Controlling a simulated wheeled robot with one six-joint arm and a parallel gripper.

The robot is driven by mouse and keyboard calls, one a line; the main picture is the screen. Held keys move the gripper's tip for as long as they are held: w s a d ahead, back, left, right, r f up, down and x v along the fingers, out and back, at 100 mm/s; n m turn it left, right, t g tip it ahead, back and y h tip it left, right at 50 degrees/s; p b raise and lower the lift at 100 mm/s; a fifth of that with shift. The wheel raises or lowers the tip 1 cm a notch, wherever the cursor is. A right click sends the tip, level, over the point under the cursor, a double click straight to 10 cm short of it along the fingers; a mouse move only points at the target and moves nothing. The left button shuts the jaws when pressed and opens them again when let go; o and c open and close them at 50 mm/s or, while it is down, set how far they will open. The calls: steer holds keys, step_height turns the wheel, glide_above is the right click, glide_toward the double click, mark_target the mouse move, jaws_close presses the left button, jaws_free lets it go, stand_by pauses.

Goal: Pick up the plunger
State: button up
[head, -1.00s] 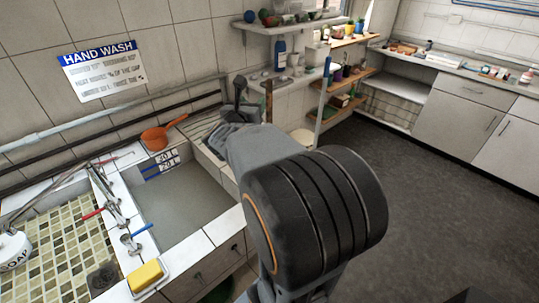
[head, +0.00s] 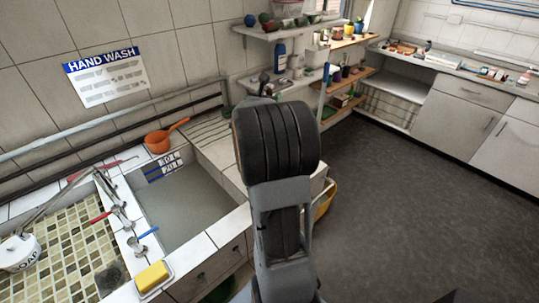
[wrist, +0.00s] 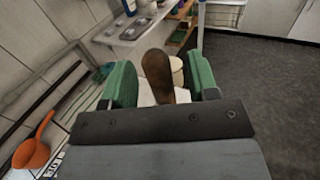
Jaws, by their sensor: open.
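A brown rounded handle end (wrist: 157,68), which looks like the plunger's wooden handle, stands between my gripper's green fingers in the wrist view. My gripper (wrist: 161,84) is open around it, with the fingers on either side. I cannot tell whether either finger touches it. The lower part of the plunger is hidden behind the gripper body. In the head view my arm hides the plunger and most of the gripper.
A sink (head: 188,205) and an orange saucepan (head: 158,142) lie left of my arm. Shelves with bottles and pots (head: 286,30) are behind. A blue-topped pole (head: 325,78) stands to the right. A yellow bucket (head: 327,201) is beside the counter. The grey floor (head: 410,210) at right is clear.

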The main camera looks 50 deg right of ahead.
steer(key=shift+x, duration=1.05)
steer(key=shift+c, duration=0.3)
jaws_close()
